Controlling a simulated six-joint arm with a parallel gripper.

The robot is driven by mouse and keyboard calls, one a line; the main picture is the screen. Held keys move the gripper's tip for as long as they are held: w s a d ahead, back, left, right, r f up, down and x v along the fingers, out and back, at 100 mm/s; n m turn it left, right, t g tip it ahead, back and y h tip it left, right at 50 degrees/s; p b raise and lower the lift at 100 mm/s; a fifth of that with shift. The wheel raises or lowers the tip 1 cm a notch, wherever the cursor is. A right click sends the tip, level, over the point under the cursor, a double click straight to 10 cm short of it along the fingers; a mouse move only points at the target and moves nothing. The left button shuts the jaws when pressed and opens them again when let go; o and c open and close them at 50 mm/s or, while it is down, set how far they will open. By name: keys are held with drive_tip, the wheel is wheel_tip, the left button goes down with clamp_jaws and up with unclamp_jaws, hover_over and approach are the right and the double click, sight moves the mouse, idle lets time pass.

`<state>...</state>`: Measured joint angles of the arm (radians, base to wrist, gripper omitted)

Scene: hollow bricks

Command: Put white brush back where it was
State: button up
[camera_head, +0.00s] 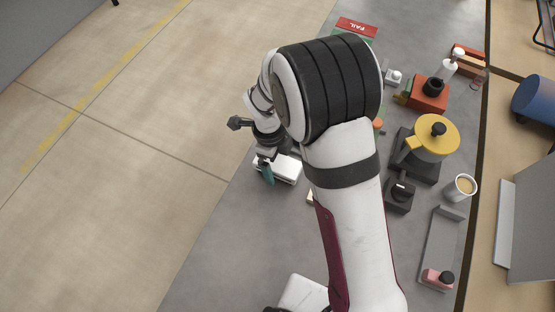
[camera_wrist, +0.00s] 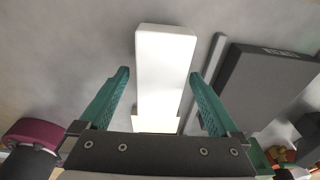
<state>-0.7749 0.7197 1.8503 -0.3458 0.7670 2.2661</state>
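A white block (camera_wrist: 165,65) with a cream lower end, which looks like the white brush, lies on the grey surface in the wrist view. My gripper (camera_wrist: 159,74) is open, with one teal finger on each side of the block and visible gaps between. The block's near end is hidden behind the gripper body. In the head view my gripper (camera_head: 267,174) is low over the table beside a white object (camera_head: 288,172), partly covered by my arm. I cannot tell whether the fingers reach down to its height.
In the wrist view a dark grey box (camera_wrist: 265,85) stands to the right and a maroon round thing (camera_wrist: 32,133) at lower left. In the head view a yellow-topped device (camera_head: 437,135), a cup (camera_head: 461,187) and a red box (camera_head: 430,94) stand right of my arm.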

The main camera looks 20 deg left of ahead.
wheel_tip(320, 180, up, 12)
drive_tip(key=a, duration=0.2)
drive_tip(key=s+d+r+n+y, duration=0.1)
drive_tip(key=d+r+n, duration=0.15)
drive_tip(key=d, duration=0.45)
drive_tip(key=s+d+r+n, duration=0.2)
drive_tip(key=d+r, duration=0.2)
drive_tip(key=d, duration=0.3)
drive_tip(key=s+d+r+n+y, duration=0.1)
drive_tip(key=s+d+n+y, duration=0.1)
drive_tip(key=s+d+n, duration=0.6)
drive_tip(key=s+d, duration=0.1)
drive_tip(key=s, duration=0.3)
drive_tip(key=shift+s+d, duration=0.3)
